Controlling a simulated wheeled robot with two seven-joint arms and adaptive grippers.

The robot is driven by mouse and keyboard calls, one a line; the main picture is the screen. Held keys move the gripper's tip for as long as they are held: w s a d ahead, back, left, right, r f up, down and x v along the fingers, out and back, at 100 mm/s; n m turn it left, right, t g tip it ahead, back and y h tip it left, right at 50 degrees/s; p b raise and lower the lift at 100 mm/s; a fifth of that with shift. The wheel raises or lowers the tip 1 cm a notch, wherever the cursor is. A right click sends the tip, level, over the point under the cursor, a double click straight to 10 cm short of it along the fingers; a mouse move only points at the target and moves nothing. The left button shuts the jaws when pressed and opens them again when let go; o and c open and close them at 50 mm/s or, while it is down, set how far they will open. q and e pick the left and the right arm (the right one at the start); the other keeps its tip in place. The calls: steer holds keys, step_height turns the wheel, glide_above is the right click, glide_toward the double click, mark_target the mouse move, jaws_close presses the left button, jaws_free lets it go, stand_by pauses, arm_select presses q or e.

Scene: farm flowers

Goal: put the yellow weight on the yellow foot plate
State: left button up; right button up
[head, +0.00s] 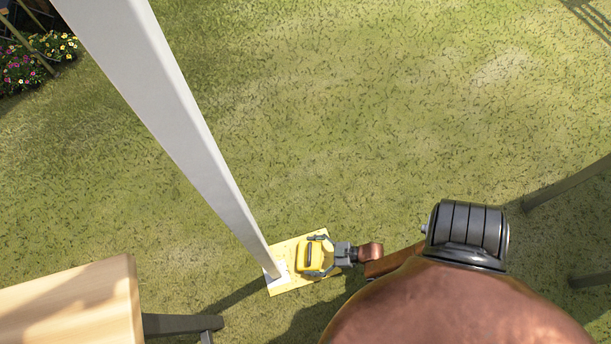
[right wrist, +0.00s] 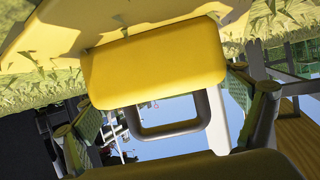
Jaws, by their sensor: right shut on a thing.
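The yellow weight (head: 301,258), a block with a dark loop handle, is over the yellow foot plate (head: 282,290) in the head view. My right gripper (head: 318,256) is shut on the weight from its right side. In the right wrist view the weight (right wrist: 155,72) fills the middle, with fingers of my right gripper (right wrist: 165,125) on either side of it. The foot plate (right wrist: 60,28) is close against the weight at the top of that upside-down picture. I cannot tell whether they touch. My left gripper is not in view.
A white post (head: 165,90) rises from the left part of the foot plate, close beside the weight. A wooden table (head: 75,305) stands at the lower left. Flowers (head: 35,62) are at the far upper left. Grass around the plate is mostly clear.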

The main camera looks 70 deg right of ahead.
steer(key=shift+w+r, duration=0.2)
steer(key=o, duration=1.9)
steer(key=shift+s+f, duration=0.15)
steer(key=shift+f, duration=0.05)
steer(key=shift+s, duration=0.1)
